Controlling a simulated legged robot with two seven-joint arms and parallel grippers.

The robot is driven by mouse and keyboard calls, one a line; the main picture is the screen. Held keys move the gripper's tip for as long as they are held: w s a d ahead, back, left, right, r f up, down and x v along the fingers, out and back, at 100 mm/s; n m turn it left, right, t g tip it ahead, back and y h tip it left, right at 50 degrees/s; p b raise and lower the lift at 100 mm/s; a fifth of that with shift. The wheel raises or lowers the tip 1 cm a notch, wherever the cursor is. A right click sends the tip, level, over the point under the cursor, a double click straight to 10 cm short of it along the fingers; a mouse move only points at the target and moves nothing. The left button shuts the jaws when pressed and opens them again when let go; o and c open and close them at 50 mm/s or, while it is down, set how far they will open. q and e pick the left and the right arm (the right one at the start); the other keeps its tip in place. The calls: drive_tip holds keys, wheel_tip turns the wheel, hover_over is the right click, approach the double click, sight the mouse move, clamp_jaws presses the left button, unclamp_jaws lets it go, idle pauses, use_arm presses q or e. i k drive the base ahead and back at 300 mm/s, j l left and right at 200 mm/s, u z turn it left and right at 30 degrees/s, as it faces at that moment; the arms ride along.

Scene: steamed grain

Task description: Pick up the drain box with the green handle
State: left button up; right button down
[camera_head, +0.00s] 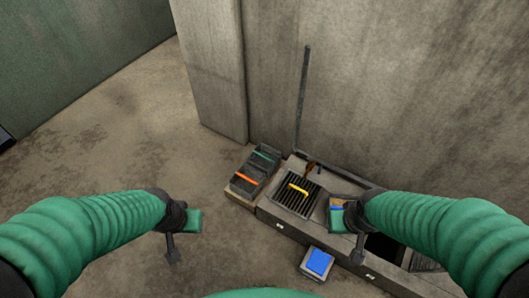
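The drain box with the green handle (266,155) is a dark box at the far end of a low stand, left of the grey counter. Another dark box with an orange handle (247,178) sits in front of it, close by. My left gripper (172,256) hangs over the floor to the left and nearer to me, well apart from both boxes. My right gripper (357,257) is over the counter's front side, right of the boxes and away from them. Both grippers are small and dark here, and I cannot tell their finger gaps. Nothing shows held in either.
The grey counter (282,224) runs along the wall to the right. A yellow handle (298,190) lies over a dark grate in its top. A blue-topped block (319,262) stands in front. A thin dark pole (302,100) rises at the wall. Floor at left is clear.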

sight(264, 160)
drive_tip(key=i+j, duration=1.75)
drive_tip(key=j, duration=0.1)
